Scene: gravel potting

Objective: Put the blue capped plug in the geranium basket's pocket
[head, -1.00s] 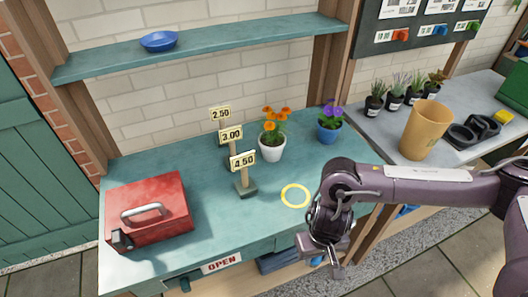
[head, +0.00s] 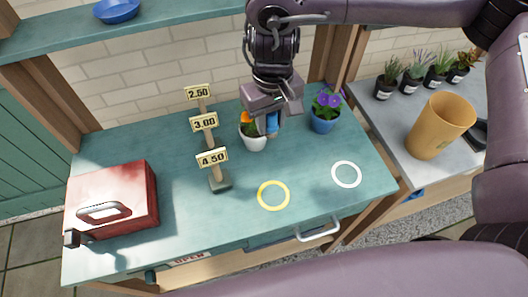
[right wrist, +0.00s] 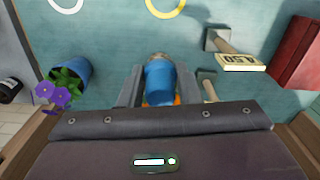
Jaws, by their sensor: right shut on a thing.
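My right gripper (head: 273,124) is over the back of the teal table, in front of the white pot with orange flowers (head: 253,139). It is shut on the blue capped plug (head: 271,122), which shows as a small blue piece below the fingers. In the right wrist view the blue plug (right wrist: 159,82) sits between the two fingers, with a greyish end pointing away. Orange petals show just behind it. The gripper hides part of the orange flowers in the head view. I cannot make out a geranium basket in these views. My left gripper is not in view.
A purple-flowered blue pot (head: 323,113) stands right of the gripper. Price signs (head: 212,158) stand to the left, and a red toolbox (head: 112,200) is at the far left. A yellow ring (head: 273,195) and a white ring (head: 346,174) mark clear table. A blue bowl (head: 117,11) is on the shelf.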

